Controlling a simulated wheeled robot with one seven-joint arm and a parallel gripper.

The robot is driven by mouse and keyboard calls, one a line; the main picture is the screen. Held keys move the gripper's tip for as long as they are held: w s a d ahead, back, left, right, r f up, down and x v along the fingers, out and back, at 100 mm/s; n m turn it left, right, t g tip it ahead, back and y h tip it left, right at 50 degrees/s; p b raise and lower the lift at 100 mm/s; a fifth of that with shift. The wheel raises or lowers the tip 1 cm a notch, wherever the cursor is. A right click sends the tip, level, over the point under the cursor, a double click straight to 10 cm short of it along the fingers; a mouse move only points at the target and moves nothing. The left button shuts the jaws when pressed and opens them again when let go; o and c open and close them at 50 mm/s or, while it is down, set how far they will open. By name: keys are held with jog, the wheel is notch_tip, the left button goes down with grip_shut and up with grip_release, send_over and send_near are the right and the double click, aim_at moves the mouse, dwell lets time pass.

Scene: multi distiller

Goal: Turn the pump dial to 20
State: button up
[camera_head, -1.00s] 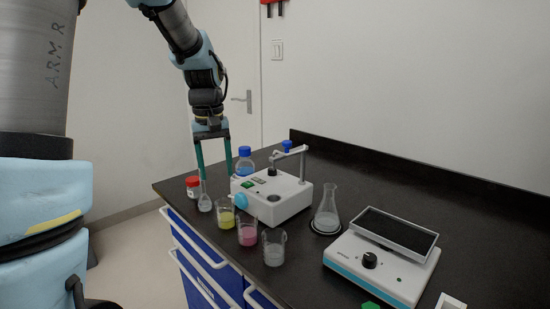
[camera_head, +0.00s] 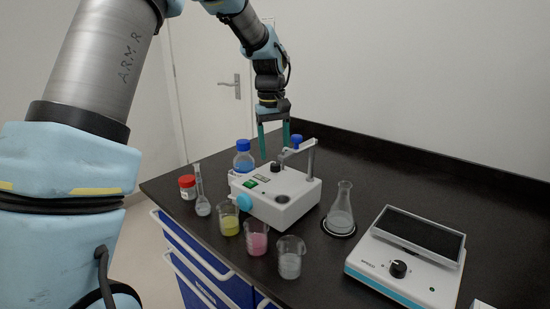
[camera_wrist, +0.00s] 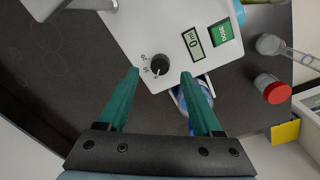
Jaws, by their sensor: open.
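The white pump box (camera_head: 262,210) stands on the black bench, with a metal arm on top and a pale blue round part on its front. Its black dial (camera_wrist: 160,65) shows in the wrist view, next to a display reading 0 (camera_wrist: 192,43) and a green button (camera_wrist: 221,34). In the head view the dial (camera_head: 274,167) is a small dark knob on the box top. My gripper (camera_head: 273,156) points down above the back of the box, fingers apart and empty. In the wrist view my gripper (camera_wrist: 160,75) has the dial between its fingertips in the picture; contact cannot be told.
A blue-capped bottle (camera_head: 243,158), red-capped jar (camera_head: 187,187) and flask (camera_head: 201,195) stand left of the box. Beakers of yellow (camera_head: 229,220), pink (camera_head: 257,238) and clear liquid (camera_head: 290,257) stand in front. A conical flask (camera_head: 341,212) and balance (camera_head: 405,258) are right.

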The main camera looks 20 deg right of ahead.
aim_at(275, 164)
jog(key=shift+f, duration=1.9)
jog(key=shift+c, duration=0.3)
grip_shut()
